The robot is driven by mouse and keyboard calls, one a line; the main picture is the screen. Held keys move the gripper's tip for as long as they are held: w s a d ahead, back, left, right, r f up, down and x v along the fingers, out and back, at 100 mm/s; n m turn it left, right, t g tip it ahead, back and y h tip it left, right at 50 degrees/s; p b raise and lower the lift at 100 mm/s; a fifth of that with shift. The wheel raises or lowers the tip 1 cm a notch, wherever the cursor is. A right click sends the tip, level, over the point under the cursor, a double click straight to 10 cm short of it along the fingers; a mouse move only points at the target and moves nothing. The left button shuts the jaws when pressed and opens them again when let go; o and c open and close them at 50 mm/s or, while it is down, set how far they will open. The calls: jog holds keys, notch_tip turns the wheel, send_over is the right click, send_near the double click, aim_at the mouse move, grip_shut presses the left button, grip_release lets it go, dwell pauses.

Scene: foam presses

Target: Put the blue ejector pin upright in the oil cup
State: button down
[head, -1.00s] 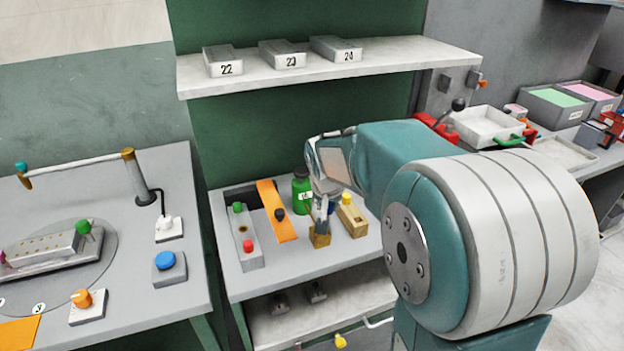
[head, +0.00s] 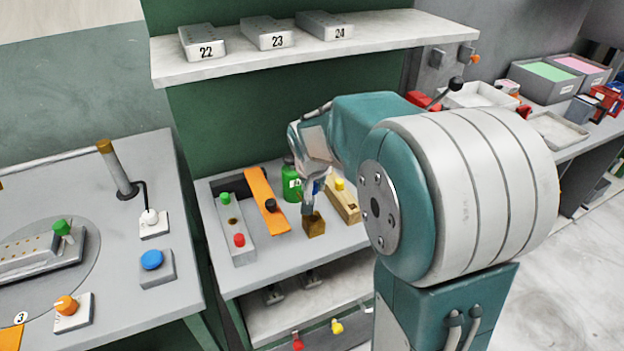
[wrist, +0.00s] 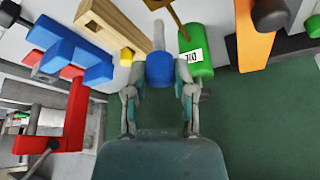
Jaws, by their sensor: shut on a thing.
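The blue ejector pin, with a blue head (wrist: 160,70) and a pale grey shaft (wrist: 158,36), is between the fingers of my gripper (wrist: 160,92) in the wrist view. My gripper is shut on its head, and the shaft points away from the palm. In the head view my gripper (head: 308,195) is low over the bench, just above a small brown block-like piece (head: 314,225), which may be the oil cup. Its opening is not clear. A brown edge shows near the shaft's far end in the wrist view. Whether pin and cup touch cannot be told.
A green bottle (head: 291,180) stands close behind my gripper. A wooden block with a yellow knob (head: 340,184) is close on the right. An orange plate (head: 262,195) and a grey block with green and red knobs (head: 237,225) lie left. A shelf (head: 300,52) hangs above.

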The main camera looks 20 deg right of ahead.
aim_at(313, 192)
jog(key=shift+f, duration=2)
jog(key=shift+f, duration=2.15)
jog(key=shift+c, duration=1.8)
grip_release()
jog(key=v, duration=1.2)
jog(key=shift+f, duration=0.1)
